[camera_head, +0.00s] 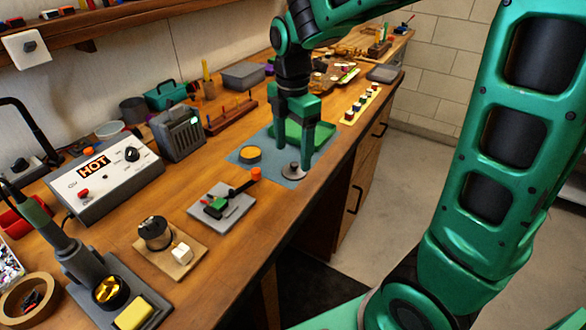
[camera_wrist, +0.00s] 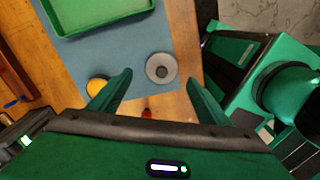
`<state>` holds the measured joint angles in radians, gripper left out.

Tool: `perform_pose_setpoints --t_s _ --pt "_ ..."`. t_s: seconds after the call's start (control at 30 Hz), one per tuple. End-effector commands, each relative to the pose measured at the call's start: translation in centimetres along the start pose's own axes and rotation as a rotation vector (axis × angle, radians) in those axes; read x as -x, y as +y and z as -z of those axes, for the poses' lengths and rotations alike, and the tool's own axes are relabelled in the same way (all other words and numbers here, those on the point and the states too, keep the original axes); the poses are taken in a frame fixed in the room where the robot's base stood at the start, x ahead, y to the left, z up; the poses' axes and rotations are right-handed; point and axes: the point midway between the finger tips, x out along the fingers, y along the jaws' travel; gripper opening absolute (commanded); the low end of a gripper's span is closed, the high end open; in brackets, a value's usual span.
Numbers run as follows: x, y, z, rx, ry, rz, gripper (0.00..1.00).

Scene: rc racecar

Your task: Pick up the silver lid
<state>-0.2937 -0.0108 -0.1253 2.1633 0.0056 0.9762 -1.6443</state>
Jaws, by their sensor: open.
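The silver lid (camera_head: 292,171) is a small round grey disc with a raised knob at its centre. It lies on a blue-grey mat (camera_head: 240,160) near the bench's front edge. In the wrist view the lid (camera_wrist: 161,68) lies between the lines of my two fingers, a little beyond their tips. My gripper (camera_head: 293,160) is open and empty, pointing down over the lid; it also shows in the wrist view (camera_wrist: 160,82). I cannot tell the exact height gap between the fingertips and the lid.
A yellow-topped round tin (camera_head: 251,154) sits on the mat left of the lid. A green tray (camera_head: 318,138) lies behind my gripper. A grey board with a small clamp (camera_head: 222,207) stands nearer. The bench's front edge is close to the lid's right.

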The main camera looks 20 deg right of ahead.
Motion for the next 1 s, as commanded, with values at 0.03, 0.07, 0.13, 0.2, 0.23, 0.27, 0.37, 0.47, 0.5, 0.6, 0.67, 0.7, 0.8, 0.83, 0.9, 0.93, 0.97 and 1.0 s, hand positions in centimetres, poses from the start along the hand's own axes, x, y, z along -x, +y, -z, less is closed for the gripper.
perform_pose_setpoints --t_s 0.03,0.07,0.13,0.2,0.23,0.27,0.37,0.47,0.5,0.6,0.67,0.7,0.8,0.83,0.9,0.93,0.97,1.0 --pt "-0.8 -0.1 -0.1 0.0 0.0 0.003 0.71" --pt "-1.2 -0.1 -0.2 0.0 0.0 0.005 0.71" --pt "-2.2 -0.2 -0.4 -0.001 0.0 0.004 0.71" --pt "-3.1 -0.1 -0.4 -0.001 0.0 0.003 0.71" --pt "-3.5 -0.1 -0.4 -0.001 0.0 0.004 0.71" --pt "-3.7 -0.1 -0.4 -0.001 0.0 0.003 0.71" --pt "-4.2 -0.1 -0.4 -0.001 0.0 0.001 0.71" --pt "-4.3 -0.1 -0.4 -0.001 0.0 0.0 0.71" --pt "-4.3 -0.1 -0.4 -0.001 0.0 0.0 0.71" --pt "-4.3 -0.1 -0.4 -0.001 0.0 0.0 0.68" --pt "-4.3 -0.1 -0.4 -0.001 0.0 0.0 0.54" --pt "-4.3 -0.1 -0.4 -0.001 0.0 0.0 0.44" --pt "-4.3 -0.1 -0.4 -0.001 0.0 0.0 0.28" --pt "-4.3 -0.1 -0.4 -0.001 0.0 0.0 0.28" --pt "-4.3 -0.1 -0.4 -0.001 0.0 0.0 0.28" --pt "-4.3 -0.1 -0.4 -0.001 0.0 0.0 0.28" --pt "-4.3 -0.1 -0.4 -0.001 0.0 0.0 0.28" --pt "-4.3 -0.1 -0.4 -0.001 0.0 0.0 0.28"
